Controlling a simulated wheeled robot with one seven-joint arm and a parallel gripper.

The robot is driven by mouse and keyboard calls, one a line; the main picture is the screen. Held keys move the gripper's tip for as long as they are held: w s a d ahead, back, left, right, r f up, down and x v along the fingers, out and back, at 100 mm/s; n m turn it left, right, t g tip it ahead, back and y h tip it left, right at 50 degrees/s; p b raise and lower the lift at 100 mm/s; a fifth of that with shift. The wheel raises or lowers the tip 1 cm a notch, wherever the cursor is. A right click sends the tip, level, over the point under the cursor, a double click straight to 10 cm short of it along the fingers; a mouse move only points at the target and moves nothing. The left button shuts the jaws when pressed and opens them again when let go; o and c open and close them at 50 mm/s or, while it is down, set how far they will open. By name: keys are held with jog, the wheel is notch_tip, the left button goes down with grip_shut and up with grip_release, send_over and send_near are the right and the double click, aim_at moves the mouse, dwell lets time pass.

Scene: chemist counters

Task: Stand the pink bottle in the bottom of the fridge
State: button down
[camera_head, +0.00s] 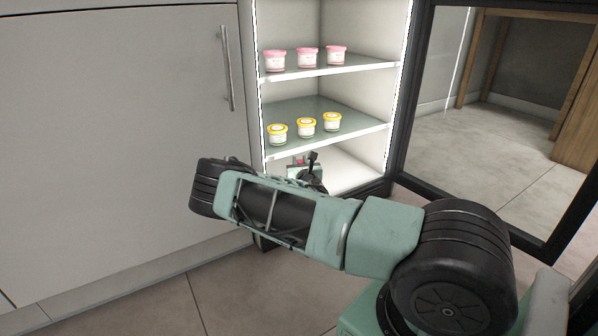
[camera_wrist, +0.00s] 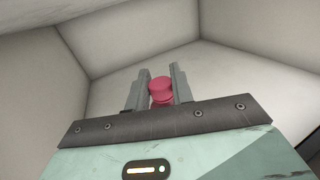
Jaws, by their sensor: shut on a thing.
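The pink bottle (camera_wrist: 160,90) shows in the wrist view as a dark pink cap between my two fingers. My gripper (camera_wrist: 157,88) is shut on it. In the head view my gripper (camera_head: 306,164) is at the fridge's lowest compartment, mostly hidden behind my own arm. The open fridge (camera_head: 348,170) has a lit white interior, and its bare bottom shows right of my gripper. In the wrist view, pale walls surround the bottle. The bottle's base is hidden, so I cannot tell whether it touches the fridge floor.
Pink-lidded jars (camera_head: 307,57) stand on the upper shelf (camera_head: 350,68). Yellow-lidded jars (camera_head: 306,127) stand on the lower shelf (camera_head: 345,139), just above my gripper. The open glass door (camera_head: 500,120) is on the right, and a grey cabinet (camera_head: 110,140) is on the left.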

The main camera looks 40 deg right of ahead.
notch_tip(320, 180, down, 2)
jog(key=shift+f+b, duration=0.1)
jog(key=shift+b, duration=0.45)
jog(key=shift+w+d+b, duration=0.1)
jog(key=shift+w+b, duration=0.3)
jog(key=shift+b, duration=0.05)
jog(key=c, duration=1.2)
grip_release()
